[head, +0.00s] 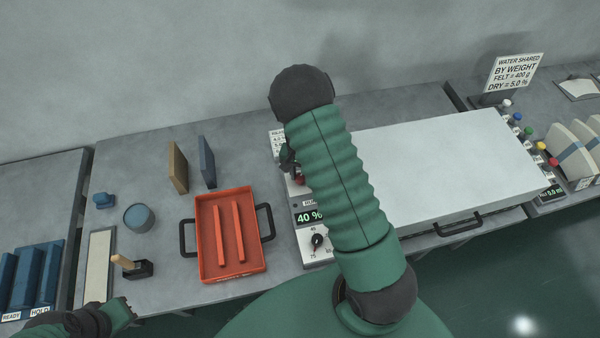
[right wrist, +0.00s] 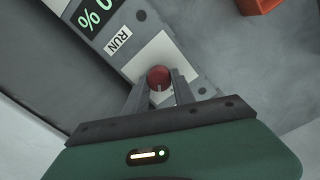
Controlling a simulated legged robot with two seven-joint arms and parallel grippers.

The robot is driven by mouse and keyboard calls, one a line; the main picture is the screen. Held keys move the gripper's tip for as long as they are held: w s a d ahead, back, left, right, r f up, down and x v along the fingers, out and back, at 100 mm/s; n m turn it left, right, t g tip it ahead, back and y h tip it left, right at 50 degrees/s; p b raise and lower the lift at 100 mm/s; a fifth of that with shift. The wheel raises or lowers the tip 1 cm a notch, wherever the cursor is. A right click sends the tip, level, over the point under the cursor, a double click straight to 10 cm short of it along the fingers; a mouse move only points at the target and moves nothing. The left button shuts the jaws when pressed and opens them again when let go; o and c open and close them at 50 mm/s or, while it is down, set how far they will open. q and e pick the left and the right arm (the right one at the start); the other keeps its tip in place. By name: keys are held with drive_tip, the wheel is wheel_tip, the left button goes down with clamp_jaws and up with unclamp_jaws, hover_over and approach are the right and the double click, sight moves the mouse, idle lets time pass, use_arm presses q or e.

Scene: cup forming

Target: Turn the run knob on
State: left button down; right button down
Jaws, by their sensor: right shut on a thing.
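A light line shows on the knob's face. In the head view the knob (head: 300,181) shows small at the left edge of my green right arm, on the control panel (head: 312,262). My right gripper (head: 289,160) is partly hidden there. My left gripper (head: 124,312) is at the lower left, empty-looking, its fingers unclear.
The panel display (head: 309,217) reads 40 %, above a black dial (head: 317,240). A red tray (head: 205,262) with two bars stands left of the panel. A large pale lid (head: 450,165) lies right of my arm. Two upright plates and a blue cup (head: 139,217) stand farther left.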

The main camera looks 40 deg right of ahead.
drive_tip(key=m+p, duration=0.1)
drive_tip(key=m, duration=0.4)
drive_tip(key=shift+s+m, duration=0.1)
drive_tip(key=shift+m, duration=0.2)
drive_tip(key=m+p, duration=0.1)
drive_tip(key=m, duration=0.3)
drive_tip(key=shift+m, duration=0.4)
drive_tip(key=c, duration=1.3)
unclamp_jaws()
drive_tip(key=shift+o, duration=1.2)
